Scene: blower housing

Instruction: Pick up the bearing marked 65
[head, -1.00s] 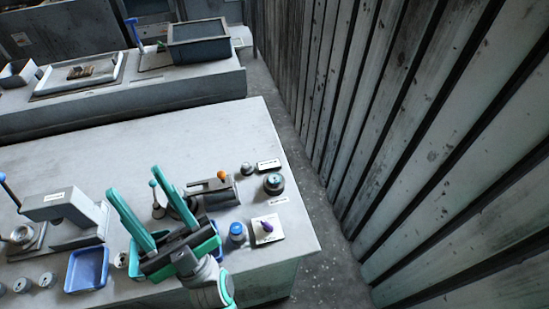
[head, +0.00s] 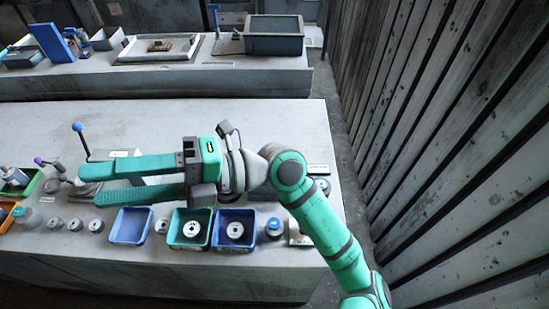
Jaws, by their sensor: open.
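Several small grey ring-shaped parts that look like bearings stand along the front of the workbench (head: 290,125). One (head: 55,223) is at the left, with a second (head: 75,224) and a third (head: 96,225) to its right. Another (head: 162,225) stands between two trays. One round part (head: 191,229) lies in the green tray (head: 191,246), and another (head: 235,230) in the right blue tray (head: 234,244). Their markings are too small to read, so I cannot tell which is 65. My gripper (head: 88,185) is open and empty, its long green fingers pointing left above the bench, apart from the bearings.
A left blue tray (head: 130,238) looks empty. A blue-capped jar (head: 274,229) stands right of the trays. A lever with a blue knob (head: 78,127) rises behind my fingers. My arm hides part of the bench's right side.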

